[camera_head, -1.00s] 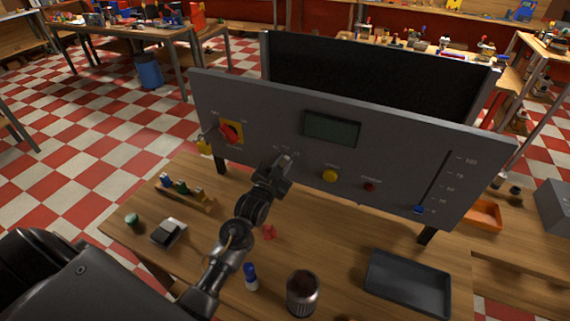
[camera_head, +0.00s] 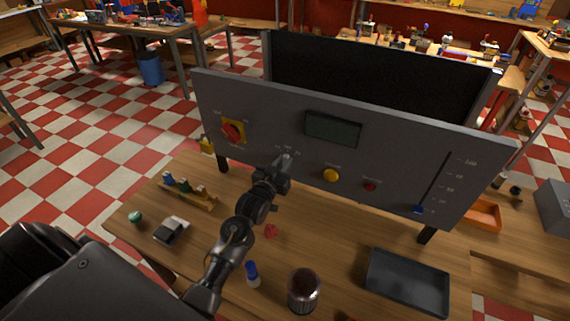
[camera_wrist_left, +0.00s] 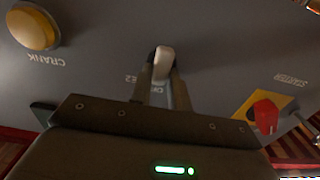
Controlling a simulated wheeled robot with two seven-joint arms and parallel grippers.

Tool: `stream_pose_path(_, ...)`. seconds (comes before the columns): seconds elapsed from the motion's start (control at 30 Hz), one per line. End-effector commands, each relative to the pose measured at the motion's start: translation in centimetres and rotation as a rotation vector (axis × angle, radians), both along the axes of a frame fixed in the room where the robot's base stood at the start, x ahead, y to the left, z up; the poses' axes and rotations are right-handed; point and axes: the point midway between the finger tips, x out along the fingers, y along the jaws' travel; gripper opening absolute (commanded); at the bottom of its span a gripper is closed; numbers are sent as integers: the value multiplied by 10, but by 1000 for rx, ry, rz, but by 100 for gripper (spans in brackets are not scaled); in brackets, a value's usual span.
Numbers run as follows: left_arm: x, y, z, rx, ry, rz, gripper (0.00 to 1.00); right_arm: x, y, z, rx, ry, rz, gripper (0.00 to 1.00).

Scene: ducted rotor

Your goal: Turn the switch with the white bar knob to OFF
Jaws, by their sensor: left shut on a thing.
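The white bar knob (camera_wrist_left: 164,62) sits on the grey panel (camera_head: 405,155) in the left wrist view, which shows the panel upside down. My left gripper (camera_wrist_left: 163,72) is shut on this knob, with one finger on each side of it. The bar runs roughly up and down in that view, leaning slightly. Lettering beside the knob is partly covered by the fingers; I cannot read all of it.
A red rotary switch on a yellow plate (camera_head: 232,131) is left of my gripper. A yellow button (camera_head: 330,175), a small red button (camera_head: 370,187) and a blue slider (camera_head: 418,209) are right. A jar (camera_head: 303,289), a blue-capped bottle (camera_head: 252,272) and a dark tray (camera_head: 373,283) stand on the table.

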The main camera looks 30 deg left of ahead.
Motion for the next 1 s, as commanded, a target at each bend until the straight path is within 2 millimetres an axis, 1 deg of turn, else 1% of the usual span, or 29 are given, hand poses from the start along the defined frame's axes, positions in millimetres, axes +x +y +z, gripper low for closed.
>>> stream_pose_path(0.2,0,0,-1,0,3,-1,0,0,0,0,0,0,0,45)
stream_pose_path(0.23,0,0,-1,1,2,-1,19,0,0,0,0,0,0,45)
stream_pose_path(0.4,0,0,-1,1,2,0,40,0,0,0,0,0,0,45)
stream_pose_path(0.67,-1,0,-1,1,1,0,40,0,0,-1,0,0,0,45)
stream_pose_path(0.77,-7,0,-2,2,0,0,40,0,0,-4,0,0,0,45)
stream_pose_path(0.87,-21,-1,-4,2,2,0,40,0,0,-10,0,0,0,45)
stream_pose_path(1.0,-49,-3,-5,2,1,0,40,0,0,-21,0,0,0,45)
